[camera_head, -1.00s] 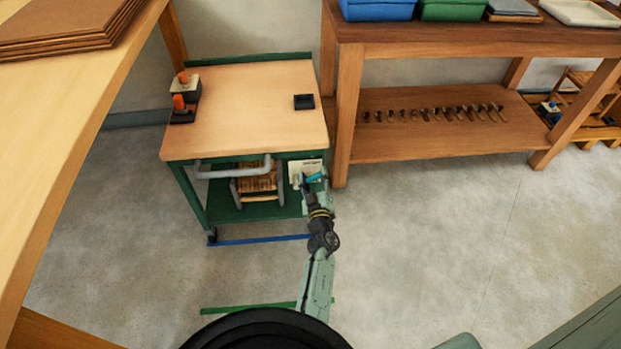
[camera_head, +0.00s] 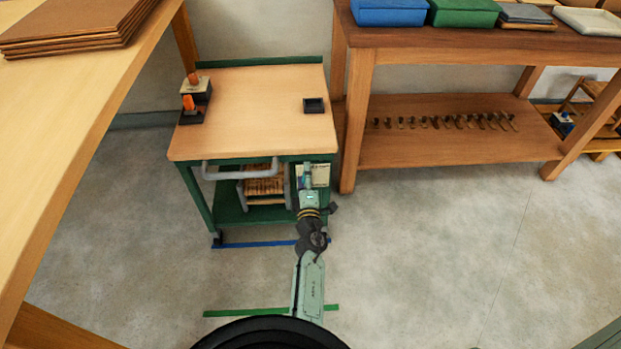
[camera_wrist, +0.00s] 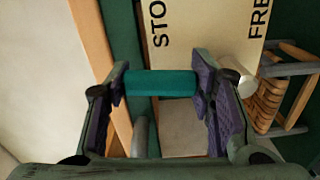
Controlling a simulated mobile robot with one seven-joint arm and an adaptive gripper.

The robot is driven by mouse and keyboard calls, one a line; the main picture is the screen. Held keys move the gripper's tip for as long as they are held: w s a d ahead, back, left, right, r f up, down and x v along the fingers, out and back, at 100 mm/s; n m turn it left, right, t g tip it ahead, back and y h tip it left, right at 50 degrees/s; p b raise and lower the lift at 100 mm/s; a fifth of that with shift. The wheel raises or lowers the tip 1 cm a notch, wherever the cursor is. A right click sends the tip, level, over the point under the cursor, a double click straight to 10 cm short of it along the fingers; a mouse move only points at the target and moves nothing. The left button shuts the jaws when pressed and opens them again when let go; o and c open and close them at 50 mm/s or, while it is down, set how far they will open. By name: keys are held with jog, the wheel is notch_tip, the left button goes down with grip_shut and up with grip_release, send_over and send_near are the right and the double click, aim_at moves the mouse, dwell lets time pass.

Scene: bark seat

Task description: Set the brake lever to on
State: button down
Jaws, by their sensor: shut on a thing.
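The brake lever's teal cylindrical grip (camera_wrist: 160,84) lies between the two finger pads of my gripper (camera_wrist: 161,92) in the wrist view, and the gripper is shut on it. Behind the grip is a pale label plate (camera_wrist: 207,38) with cut-off black lettering, "STO" and "FRE". In the head view the plate (camera_head: 321,175) is on the front right of the green-framed cart (camera_head: 253,109). My gripper (camera_head: 307,173) is in front of the plate's left part there and hides the lever. The lever's exact setting cannot be told.
A grey handle bar (camera_head: 239,172) runs across the cart's front, left of my gripper. A small wooden stool (camera_head: 263,187) sits on the cart's lower shelf. A wooden workbench (camera_head: 450,39) stands to the right and a pale table (camera_head: 75,110) to the left. The floor at right is clear.

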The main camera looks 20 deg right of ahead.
jog(key=shift+w+a+n, duration=0.15)
jog(key=shift+a+n, duration=0.2)
jog(key=shift+n, duration=0.35)
jog(key=c, duration=0.7)
grip_release()
jog(key=v, duration=0.7)
jog(key=shift+s+a, duration=0.15)
jog(key=shift+s, duration=0.1)
